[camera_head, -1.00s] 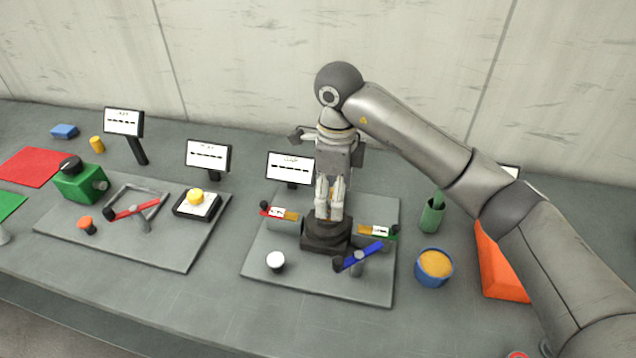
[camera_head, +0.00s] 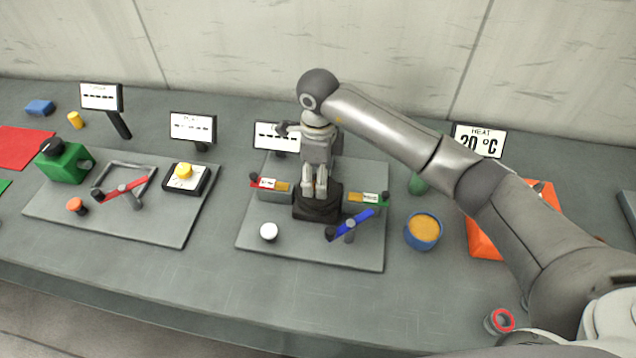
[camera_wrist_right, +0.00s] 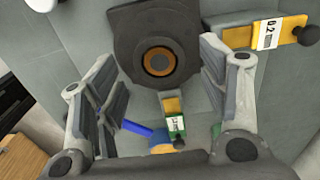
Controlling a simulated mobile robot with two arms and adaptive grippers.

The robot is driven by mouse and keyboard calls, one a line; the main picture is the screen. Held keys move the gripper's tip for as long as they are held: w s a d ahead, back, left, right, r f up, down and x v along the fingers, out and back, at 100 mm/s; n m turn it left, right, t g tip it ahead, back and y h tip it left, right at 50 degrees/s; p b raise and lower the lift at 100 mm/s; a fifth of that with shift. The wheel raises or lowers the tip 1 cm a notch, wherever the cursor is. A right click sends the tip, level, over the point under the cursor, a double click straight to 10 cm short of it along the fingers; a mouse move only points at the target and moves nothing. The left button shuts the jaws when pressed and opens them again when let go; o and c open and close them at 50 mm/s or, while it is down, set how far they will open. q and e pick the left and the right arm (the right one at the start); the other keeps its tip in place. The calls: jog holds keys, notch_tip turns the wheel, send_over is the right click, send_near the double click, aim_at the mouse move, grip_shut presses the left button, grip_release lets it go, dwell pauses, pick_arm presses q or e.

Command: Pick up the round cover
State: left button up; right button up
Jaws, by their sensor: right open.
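My right gripper (camera_head: 314,193) points down over the dark block (camera_head: 318,211) on the right-hand grey plate (camera_head: 300,250). In the right wrist view the open, empty fingers (camera_wrist_right: 157,75) stand to either side of the block's near part. The dark block (camera_wrist_right: 128,50) has a rounded dark disc-like top with a copper-coloured ring (camera_wrist_right: 159,62) at its centre. I cannot tell whether this disc is the round cover or part of the block. A short grey cylinder with a red ring on top (camera_head: 499,321) lies near the front edge at lower right. My left gripper is not in view.
Close around the gripper are a blue lever (camera_head: 357,222), a white knob (camera_head: 268,231) and labelled yellow blocks (camera_head: 274,186). A blue cup (camera_head: 423,233) and an orange tray (camera_head: 484,240) stand to the right. The table front is mostly clear.

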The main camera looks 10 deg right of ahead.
jog(key=shift+f, duration=1.1)
jog(key=c, duration=1.1)
jog(key=shift+c, duration=1.1)
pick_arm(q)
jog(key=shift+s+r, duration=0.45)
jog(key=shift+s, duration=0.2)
